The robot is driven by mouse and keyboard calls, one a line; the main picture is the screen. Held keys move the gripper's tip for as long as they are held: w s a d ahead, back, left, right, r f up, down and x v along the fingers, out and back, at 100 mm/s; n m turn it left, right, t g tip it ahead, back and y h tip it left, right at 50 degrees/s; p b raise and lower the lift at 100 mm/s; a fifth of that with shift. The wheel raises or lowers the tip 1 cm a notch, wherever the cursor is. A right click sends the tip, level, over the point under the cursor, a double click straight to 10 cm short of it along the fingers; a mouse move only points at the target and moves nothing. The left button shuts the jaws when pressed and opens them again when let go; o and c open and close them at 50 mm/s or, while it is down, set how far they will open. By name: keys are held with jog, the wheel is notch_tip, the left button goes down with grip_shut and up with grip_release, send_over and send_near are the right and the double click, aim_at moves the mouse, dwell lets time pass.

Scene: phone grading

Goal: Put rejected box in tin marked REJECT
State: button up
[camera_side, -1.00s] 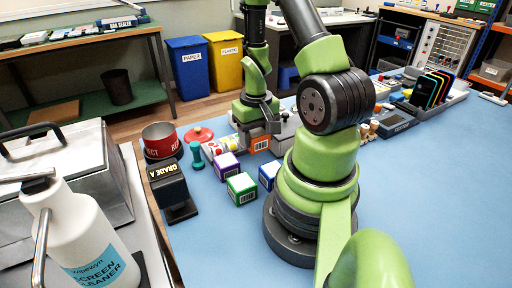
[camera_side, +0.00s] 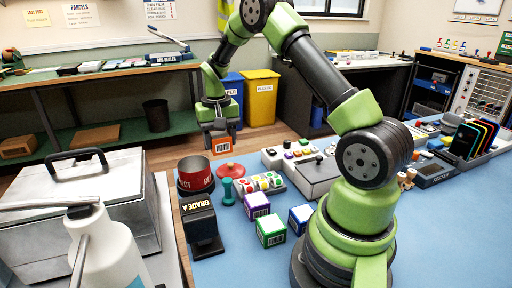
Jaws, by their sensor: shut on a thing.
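The red tin (camera_side: 196,178), with white lettering of which "ECT" shows, stands open at the top behind the GRADE A block. Its inside is partly in view and its front is partly hidden. A red lid (camera_side: 231,171) with a knob lies on the mat right of the tin.
Purple (camera_side: 257,206), green (camera_side: 271,231) and blue (camera_side: 300,219) boxes stand on the blue mat. The black GRADE A block (camera_side: 202,221) is in front of the tin. A teal stamp-like piece (camera_side: 228,192) and a button panel (camera_side: 260,184) are close by.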

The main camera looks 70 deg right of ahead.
jog(key=w+a+f, duration=0.2)
jog(key=w+a, duration=0.2)
jog(key=w, duration=0.2)
jog(key=shift+w+f, duration=0.15)
jog(key=shift+f, duration=0.1)
dwell(1.2)
dwell(0.4)
jog(key=o, duration=1)
notch_tip(320, 180, up, 5)
jog(key=shift+f, duration=0.1)
dwell(0.5)
